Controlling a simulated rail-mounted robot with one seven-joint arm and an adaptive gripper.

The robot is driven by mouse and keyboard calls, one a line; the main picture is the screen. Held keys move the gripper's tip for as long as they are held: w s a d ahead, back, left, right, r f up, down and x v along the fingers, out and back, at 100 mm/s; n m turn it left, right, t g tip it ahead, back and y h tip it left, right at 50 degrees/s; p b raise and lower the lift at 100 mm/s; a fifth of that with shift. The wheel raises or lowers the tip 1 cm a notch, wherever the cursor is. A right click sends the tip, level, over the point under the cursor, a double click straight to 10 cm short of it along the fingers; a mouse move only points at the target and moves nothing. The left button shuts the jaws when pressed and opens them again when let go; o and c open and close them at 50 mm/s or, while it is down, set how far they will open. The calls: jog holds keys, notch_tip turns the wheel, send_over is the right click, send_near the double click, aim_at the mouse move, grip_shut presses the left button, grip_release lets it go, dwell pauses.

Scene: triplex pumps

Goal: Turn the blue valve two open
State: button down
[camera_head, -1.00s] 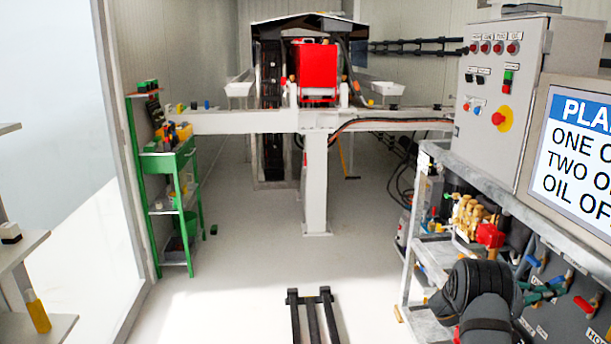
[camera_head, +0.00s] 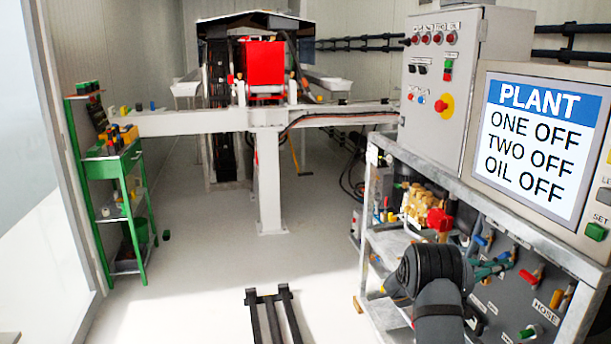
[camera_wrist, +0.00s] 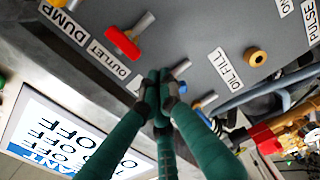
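The grey valve panel (camera_head: 490,295) stands at the lower right in the head view. My gripper (camera_wrist: 163,82) has teal fingers, and their tips come close together in front of the panel between the OUTLET and OIL FILL labels. A blue handle (camera_wrist: 203,117) shows to the right of the fingers, partly covered. In the head view, my gripper (camera_head: 494,268) is at the panel, with a blue handle (camera_head: 480,240) above it. I cannot tell whether the fingers hold anything.
A red handle (camera_wrist: 122,42) is close to the fingertips by OUTLET; it also shows in the head view (camera_head: 531,277). The PLANT screen (camera_head: 535,150) above reads ONE OFF, TWO OFF, OIL OFF. Open floor lies left.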

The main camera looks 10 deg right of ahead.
jog(key=shift+w+r+b, duration=0.15)
jog(key=shift+r+b, duration=0.45)
jog(key=shift+b, duration=0.9)
jog(key=shift+b, duration=0.3)
jog(key=s+a+b, duration=0.1)
jog(key=a+b, duration=0.1)
jog(key=a, duration=0.4)
jog(key=shift+s+b, duration=0.2)
jog(key=shift+b, duration=0.15)
jog(key=shift+r, duration=0.15)
